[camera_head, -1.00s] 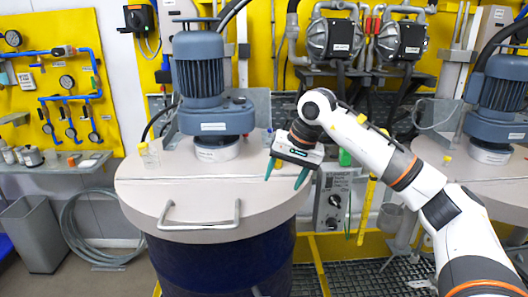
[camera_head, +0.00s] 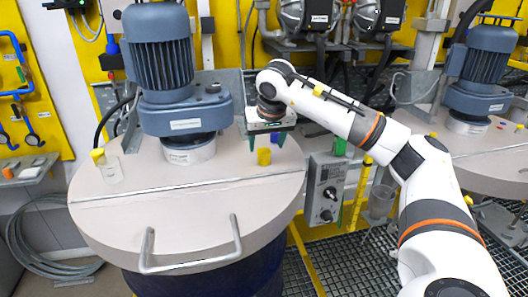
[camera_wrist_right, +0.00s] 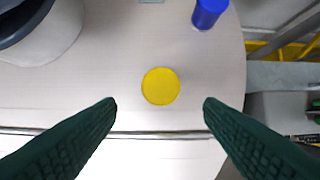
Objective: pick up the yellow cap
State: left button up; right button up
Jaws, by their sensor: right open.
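The yellow cap (camera_head: 264,156) is on the pale round drum lid (camera_head: 110,212), right of the big motor (camera_head: 165,62). In the right wrist view the yellow cap (camera_wrist_right: 160,86) shows as a flat round disc. My right gripper (camera_head: 267,143) is above the lid, close to the cap, with its dark green fingers pointing down. In the right wrist view the open fingers (camera_wrist_right: 160,103) are spread wide, with the cap between and slightly beyond their tips, touching neither. My left gripper is not in view.
A blue-topped vial (camera_wrist_right: 209,12) stands on the lid beyond the cap. A clear bottle with a yellow top (camera_head: 105,168) stands at the lid's left. The lid's metal handle (camera_head: 190,260) is at the front. A control box (camera_head: 327,188) is beside the drum.

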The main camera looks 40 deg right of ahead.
aim_at(265, 151)
jog(key=x, duration=0.1)
jog(key=p+x, duration=0.1)
jog(key=x, duration=0.1)
jog(key=p+x, duration=0.1)
jog(key=x, duration=0.1)
jog(key=shift+w+d+r, duration=0.15)
jog(key=shift+w+d, duration=0.1)
jog(key=shift+w+f, duration=0.1)
jog(key=shift+f, duration=0.25)
jog(key=shift+w+f, duration=0.1)
jog(key=shift+f, duration=0.05)
jog(key=shift+c, duration=0.2)
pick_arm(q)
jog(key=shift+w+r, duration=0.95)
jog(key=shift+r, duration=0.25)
pick_arm(e)
jog(key=c, duration=1)
